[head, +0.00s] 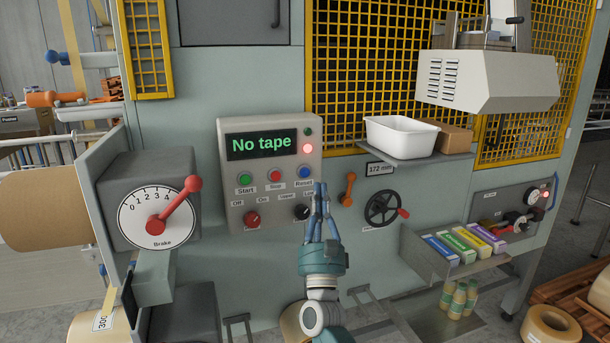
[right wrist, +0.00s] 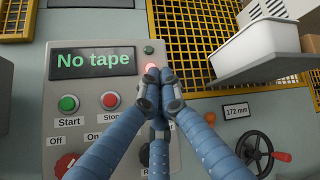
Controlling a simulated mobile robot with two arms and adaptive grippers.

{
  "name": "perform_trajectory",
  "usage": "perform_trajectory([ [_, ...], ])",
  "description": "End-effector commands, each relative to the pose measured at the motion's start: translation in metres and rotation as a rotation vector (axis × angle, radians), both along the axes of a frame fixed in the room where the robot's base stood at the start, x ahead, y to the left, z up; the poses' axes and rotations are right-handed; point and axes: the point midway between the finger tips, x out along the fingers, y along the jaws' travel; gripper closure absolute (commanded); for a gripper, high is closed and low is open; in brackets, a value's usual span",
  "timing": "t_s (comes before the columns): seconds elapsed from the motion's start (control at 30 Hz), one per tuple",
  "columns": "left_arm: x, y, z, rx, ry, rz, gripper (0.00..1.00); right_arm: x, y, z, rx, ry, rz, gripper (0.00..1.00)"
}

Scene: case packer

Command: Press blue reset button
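The blue reset button (head: 304,173) is on the grey control panel (head: 226,140), to the right of the red stop button (head: 275,175) and green start button (head: 245,179). The panel's display (head: 262,143) reads "No tape". My right gripper (head: 320,186) points up at the panel, its fingers together and empty. In the head view its tips show just right of and below the blue button; I cannot tell how far they are from the panel. In the right wrist view the closed fingers (right wrist: 158,76) hide the blue button. My left gripper is not in view.
A red lamp (head: 308,148) glows on the panel. Dial knobs (head: 252,219) sit below the buttons. To the right are an orange lever (head: 348,189), a handwheel (head: 382,209) and a shelf with a white bin (head: 401,137). A brake box (head: 150,165) juts out at left.

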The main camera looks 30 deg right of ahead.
Motion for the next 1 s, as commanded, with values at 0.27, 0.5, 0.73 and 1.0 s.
perform_trajectory([
  [0.27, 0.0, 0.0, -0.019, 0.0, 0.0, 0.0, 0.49, 0.037, -0.009, -0.002, 0.001, -0.002, 0.0, 1.0],
  [0.5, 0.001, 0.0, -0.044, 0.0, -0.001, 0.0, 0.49, 0.065, -0.016, -0.005, -0.001, -0.003, -0.001, 1.0],
  [0.73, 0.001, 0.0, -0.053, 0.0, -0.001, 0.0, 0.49, 0.077, -0.019, -0.001, 0.0, -0.001, 0.0, 1.0],
  [1.0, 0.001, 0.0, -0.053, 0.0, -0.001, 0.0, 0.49, 0.079, -0.019, 0.001, -0.001, 0.0, -0.001, 1.0],
])
